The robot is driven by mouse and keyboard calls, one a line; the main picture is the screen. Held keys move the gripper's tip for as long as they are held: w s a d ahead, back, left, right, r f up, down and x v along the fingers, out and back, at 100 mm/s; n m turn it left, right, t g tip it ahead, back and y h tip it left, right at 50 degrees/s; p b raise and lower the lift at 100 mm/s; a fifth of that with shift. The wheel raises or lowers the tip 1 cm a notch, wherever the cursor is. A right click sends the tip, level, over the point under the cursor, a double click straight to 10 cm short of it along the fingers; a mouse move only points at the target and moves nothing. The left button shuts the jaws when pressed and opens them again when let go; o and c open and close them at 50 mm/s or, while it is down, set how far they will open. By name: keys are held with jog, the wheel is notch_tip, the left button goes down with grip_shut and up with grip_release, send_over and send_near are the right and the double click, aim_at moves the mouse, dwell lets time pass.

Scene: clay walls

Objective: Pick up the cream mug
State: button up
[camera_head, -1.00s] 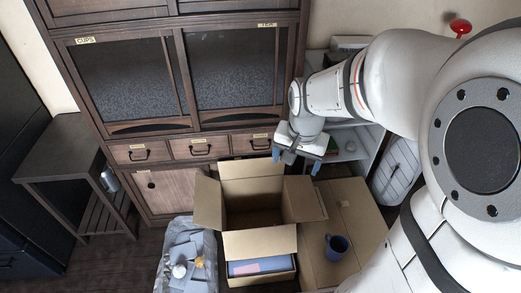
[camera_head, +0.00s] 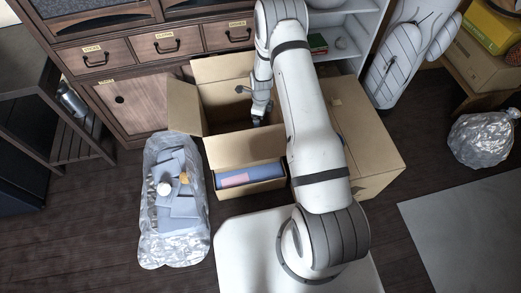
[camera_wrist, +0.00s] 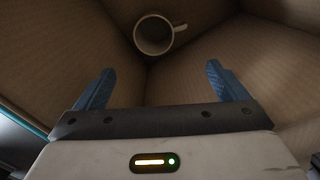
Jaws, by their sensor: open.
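A cream mug (camera_wrist: 153,36) lies inside the open cardboard box, near a corner, in the wrist view. Its round opening faces the camera and its handle points right. My gripper (camera_wrist: 160,85) is open and empty, its two blue fingertips apart, with the mug beyond them and not between them. In the head view my gripper (camera_head: 258,118) reaches down into the open box (camera_head: 215,103). The mug is not visible in the head view, as the box walls and my arm hide the inside.
A smaller box (camera_head: 248,187) with a blue item stands in front. A closed box (camera_head: 365,145) is at right, partly behind my arm. A plastic bag of grey pieces (camera_head: 175,225) lies at left. A wooden cabinet (camera_head: 135,60) stands behind. Dark floor is clear at lower left.

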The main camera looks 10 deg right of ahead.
jog(key=f+m+b, duration=0.1)
jog(key=f, duration=0.5)
jog(key=s+f+m+b, duration=0.1)
jog(key=f+b, duration=0.1)
jog(key=f, duration=0.5)
jog(key=f+b, duration=0.1)
jog(key=f, duration=0.5)
jog(key=shift+s+a+f+m, duration=0.1)
jog(key=shift+s+f+m, duration=0.1)
jog(key=shift+m, duration=0.2)
jog(key=shift+r, duration=0.1)
jog(key=shift+c, duration=0.3)
jog(key=shift+w, duration=0.1)
jog(key=c, duration=1.2)
